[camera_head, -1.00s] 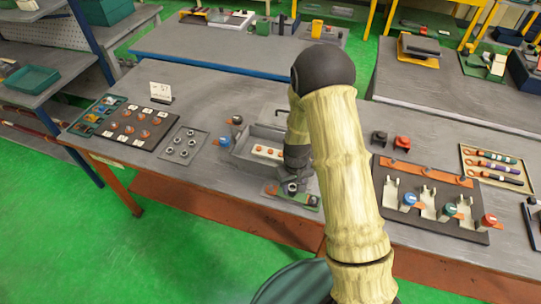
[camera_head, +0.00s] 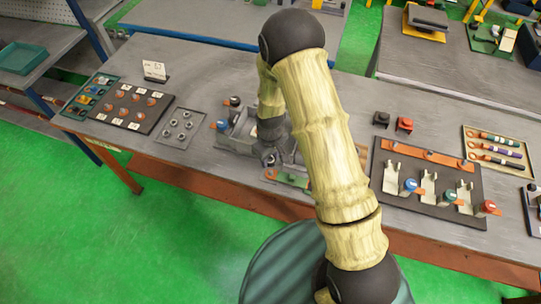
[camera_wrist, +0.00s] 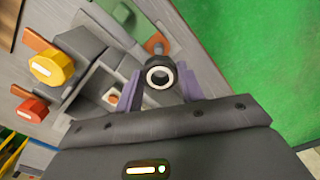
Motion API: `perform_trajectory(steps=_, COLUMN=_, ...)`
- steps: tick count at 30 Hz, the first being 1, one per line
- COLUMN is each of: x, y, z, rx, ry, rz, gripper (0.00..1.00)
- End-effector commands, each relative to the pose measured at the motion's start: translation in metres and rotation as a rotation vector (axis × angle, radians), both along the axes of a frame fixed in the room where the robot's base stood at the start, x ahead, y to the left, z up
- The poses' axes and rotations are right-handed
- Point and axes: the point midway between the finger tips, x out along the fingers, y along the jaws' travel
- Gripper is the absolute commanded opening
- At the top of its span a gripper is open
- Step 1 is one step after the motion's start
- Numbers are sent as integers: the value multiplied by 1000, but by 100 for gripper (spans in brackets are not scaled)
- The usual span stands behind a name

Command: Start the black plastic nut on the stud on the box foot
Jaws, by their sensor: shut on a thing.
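My gripper (camera_wrist: 161,88) is shut on the black plastic nut (camera_wrist: 160,63), a dark ring with a pale hole, held between two purple fingers. In the head view my gripper (camera_head: 270,157) is low at the front right of the grey box (camera_head: 232,143), and the nut cannot be made out there. In the wrist view the box (camera_wrist: 88,50) lies left of the nut. A small grey post (camera_wrist: 158,47) shows just beyond the nut; it may be the stud. I cannot tell whether nut and post touch.
A yellow knob (camera_wrist: 52,68) and a red knob (camera_wrist: 33,109) stand beside the box in the wrist view. A tray with metal nuts (camera_head: 167,142) lies to the left. A dark fixture board (camera_head: 445,212) is at right. Green floor lies beyond the front edge.

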Motion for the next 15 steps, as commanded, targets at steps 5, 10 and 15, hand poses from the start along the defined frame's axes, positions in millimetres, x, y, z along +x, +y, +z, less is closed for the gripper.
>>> perform_trajectory(steps=5, x=0, y=-1, z=-13, rx=-1, ry=1, rz=-3, gripper=20)
perform_trajectory(steps=10, x=0, y=-1, z=-27, rx=-1, ry=1, rz=-3, gripper=20)
perform_trajectory(steps=15, x=0, y=-2, z=-41, rx=-1, ry=2, rz=-3, gripper=20)
